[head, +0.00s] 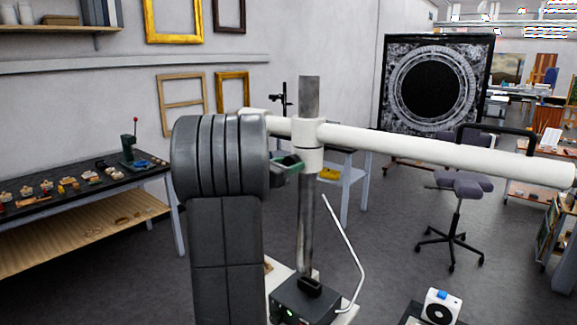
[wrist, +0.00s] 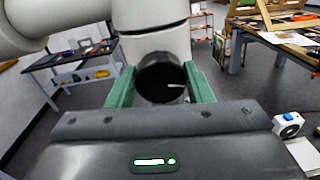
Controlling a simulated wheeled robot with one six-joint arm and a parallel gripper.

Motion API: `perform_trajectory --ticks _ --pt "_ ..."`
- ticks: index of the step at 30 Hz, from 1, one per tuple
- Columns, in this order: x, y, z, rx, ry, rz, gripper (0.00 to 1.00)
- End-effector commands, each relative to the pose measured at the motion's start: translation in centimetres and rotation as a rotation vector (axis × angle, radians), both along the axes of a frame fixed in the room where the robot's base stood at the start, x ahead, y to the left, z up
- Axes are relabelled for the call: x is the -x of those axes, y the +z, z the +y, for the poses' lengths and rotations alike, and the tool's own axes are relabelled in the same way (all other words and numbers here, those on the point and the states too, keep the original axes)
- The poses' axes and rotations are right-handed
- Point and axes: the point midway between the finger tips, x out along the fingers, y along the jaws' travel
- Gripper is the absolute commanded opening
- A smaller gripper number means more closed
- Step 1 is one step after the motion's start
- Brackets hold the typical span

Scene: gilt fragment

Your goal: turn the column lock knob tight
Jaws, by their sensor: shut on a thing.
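The column lock knob (wrist: 158,78) is a round black knob with a white line pointing right, in the middle of the wrist view. It sits on a white collar (wrist: 156,42); in the head view this collar (head: 309,148) rings the grey metal column (head: 307,220). My gripper (wrist: 160,88) has its two green fingers on the left and right sides of the knob and is shut on it. In the head view my gripper (head: 288,163) is at the left of the collar, partly behind my arm, and the knob is hidden.
A long white horizontal arm (head: 440,150) runs right from the collar. The column rises from a dark box (head: 305,300) with a bent pale rod beside it. A workbench (head: 85,190) with small pieces stands left, and a stool (head: 460,190) right.

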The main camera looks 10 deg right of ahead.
Motion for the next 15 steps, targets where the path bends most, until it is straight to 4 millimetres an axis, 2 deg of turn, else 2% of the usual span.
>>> perform_trajectory --ticks 8,15 --pt "0.05 -0.57 0.01 -0.066 0.001 -0.088 0.24" --pt "0.12 -0.83 -0.03 -0.187 0.001 -0.244 0.24"
